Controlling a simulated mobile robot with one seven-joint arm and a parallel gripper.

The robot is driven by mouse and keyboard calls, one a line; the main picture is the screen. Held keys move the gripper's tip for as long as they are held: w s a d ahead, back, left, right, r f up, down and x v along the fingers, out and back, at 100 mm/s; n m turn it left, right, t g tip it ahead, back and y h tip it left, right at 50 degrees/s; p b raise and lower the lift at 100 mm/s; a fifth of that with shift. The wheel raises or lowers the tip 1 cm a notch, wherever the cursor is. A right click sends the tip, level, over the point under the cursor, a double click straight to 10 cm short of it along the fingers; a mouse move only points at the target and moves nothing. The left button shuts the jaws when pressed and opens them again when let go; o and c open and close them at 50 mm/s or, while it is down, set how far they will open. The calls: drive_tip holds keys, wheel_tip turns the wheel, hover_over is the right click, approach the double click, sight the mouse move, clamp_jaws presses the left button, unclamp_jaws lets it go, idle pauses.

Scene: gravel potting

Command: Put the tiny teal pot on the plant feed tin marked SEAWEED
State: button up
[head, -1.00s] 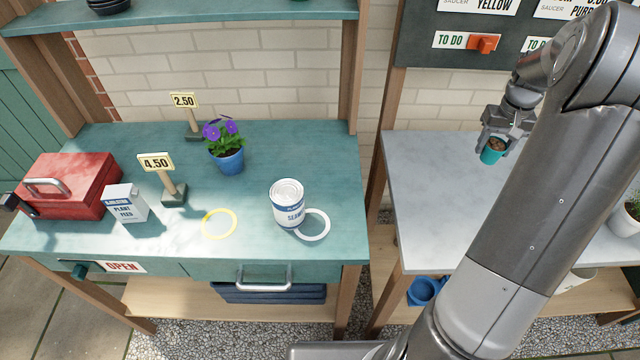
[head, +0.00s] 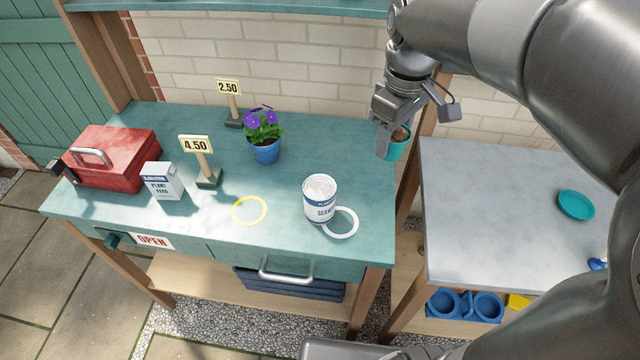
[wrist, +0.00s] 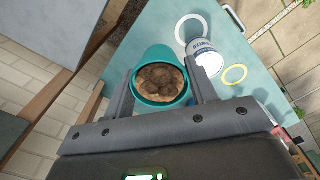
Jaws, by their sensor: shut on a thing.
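The tiny teal pot (head: 396,149), filled with brown gravel-like stuff, is held in my gripper (head: 388,135), up in the air beyond the right end of the teal bench. In the wrist view the pot (wrist: 158,82) sits upright between the two fingers of my gripper (wrist: 163,98). The white and blue plant feed tin marked SEAWEED (head: 320,200) stands upright on the bench, lower left of the pot in the head view. The tin also shows in the wrist view (wrist: 205,60), beyond the pot. Its visible top is bare.
A white ring (head: 342,222) lies beside the tin, a yellow ring (head: 250,210) further left. A purple-flowered blue pot (head: 265,150), price signs (head: 197,146), a plant feed box (head: 162,181) and a red toolbox (head: 112,155) stand left. A teal saucer (head: 576,205) lies on the grey table (head: 480,220).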

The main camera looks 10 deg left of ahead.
drive_tip(key=shift+s+a+r+n, duration=0.2)
drive_tip(key=shift+s+a+n, duration=0.2)
drive_tip(key=shift+s+a, duration=0.4)
hover_over(319, 186)
wheel_tip(319, 186, down, 7)
drive_tip(key=shift+r, duration=0.15)
drive_tip(key=shift+f, duration=2.1)
drive_tip(key=shift+f, duration=0.15)
drive_tip(key=o, duration=1)
wheel_tip(319, 186, up, 12)
drive_tip(key=shift+r, duration=0.2)
